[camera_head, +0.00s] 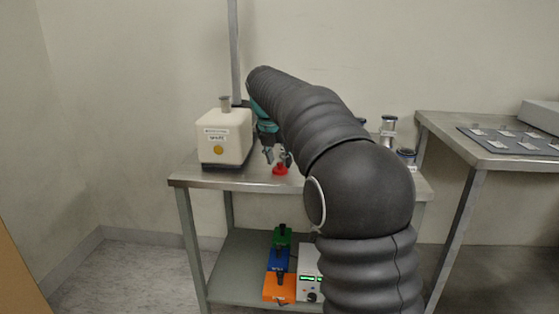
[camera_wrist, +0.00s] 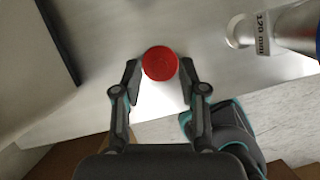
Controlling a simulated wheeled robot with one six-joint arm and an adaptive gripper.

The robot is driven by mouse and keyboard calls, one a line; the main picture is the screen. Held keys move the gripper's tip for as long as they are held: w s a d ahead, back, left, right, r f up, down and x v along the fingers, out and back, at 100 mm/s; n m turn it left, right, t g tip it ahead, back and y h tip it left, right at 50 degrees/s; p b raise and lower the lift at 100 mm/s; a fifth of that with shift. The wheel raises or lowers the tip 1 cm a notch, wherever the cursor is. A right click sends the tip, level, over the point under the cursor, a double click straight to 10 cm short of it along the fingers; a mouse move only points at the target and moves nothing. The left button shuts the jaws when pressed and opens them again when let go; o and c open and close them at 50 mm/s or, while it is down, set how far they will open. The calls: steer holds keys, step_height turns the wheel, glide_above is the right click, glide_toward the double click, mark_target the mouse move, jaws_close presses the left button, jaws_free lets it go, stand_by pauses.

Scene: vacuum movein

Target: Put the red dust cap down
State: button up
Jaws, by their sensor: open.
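The red dust cap (camera_head: 280,169) sits on the metal table top (camera_head: 205,180) near its front edge. In the wrist view the round red cap (camera_wrist: 160,63) lies between and slightly beyond my fingertips.
A cream box (camera_head: 224,136) stands left of the cap. Metal cylinders (camera_head: 388,130) stand on the table's right side; one metal part (camera_wrist: 280,32) shows at upper right in the wrist view. A second table (camera_head: 480,150) holds a dark mat with small pieces.

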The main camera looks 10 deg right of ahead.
steer(key=p+v, duration=0.2)
steer(key=v, duration=0.9)
steer(key=s+d+f+m+t+y, duration=0.1)
steer(key=s+f+m, duration=0.1)
steer(key=s+m, duration=0.65)
steer(key=s+d+f+m, duration=0.1)
steer(key=s+f+m, duration=0.1)
steer(key=s+m, duration=0.65)
steer(key=s+f+m+t+y, duration=0.1)
steer(key=s+f+m, duration=1.1)
steer(key=s, duration=0.7)
step_height(320, 180, down, 3)
steer(key=shift+s+d+r, duration=0.15)
steer(key=shift+d+r, duration=0.05)
steer(key=shift+d, duration=0.1)
